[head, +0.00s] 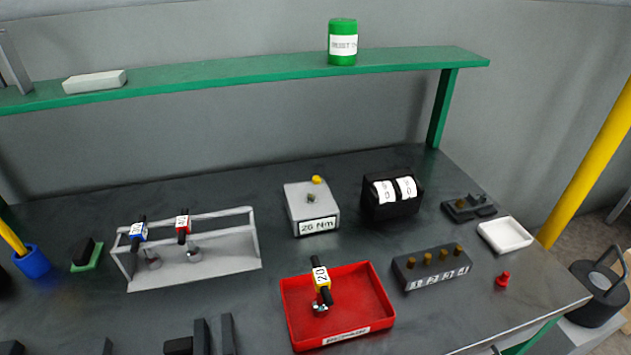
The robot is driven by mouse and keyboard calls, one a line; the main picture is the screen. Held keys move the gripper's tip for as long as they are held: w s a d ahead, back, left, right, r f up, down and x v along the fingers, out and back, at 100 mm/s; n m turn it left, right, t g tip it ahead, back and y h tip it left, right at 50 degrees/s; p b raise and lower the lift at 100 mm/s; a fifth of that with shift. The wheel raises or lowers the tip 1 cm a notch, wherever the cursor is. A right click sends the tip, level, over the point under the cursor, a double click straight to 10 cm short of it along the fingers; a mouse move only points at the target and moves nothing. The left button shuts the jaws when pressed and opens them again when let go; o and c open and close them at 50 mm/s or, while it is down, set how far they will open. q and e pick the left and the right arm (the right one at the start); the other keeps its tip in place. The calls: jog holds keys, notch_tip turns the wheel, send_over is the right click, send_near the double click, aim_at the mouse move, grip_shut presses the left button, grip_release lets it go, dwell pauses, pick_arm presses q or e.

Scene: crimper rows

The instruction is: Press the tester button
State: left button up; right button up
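Nothing touches the button. Dark upright pieces (228,335) rise from the bottom edge, left of centre. They may be part of my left gripper, but they are cut off and I cannot tell its state. My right gripper is not in view.
A grey rack (195,272) with blue- and red-tagged tools stands left of the tester. A red tray (375,302) with a yellow-tagged tool lies in front. A green shelf (240,70) spans behind.

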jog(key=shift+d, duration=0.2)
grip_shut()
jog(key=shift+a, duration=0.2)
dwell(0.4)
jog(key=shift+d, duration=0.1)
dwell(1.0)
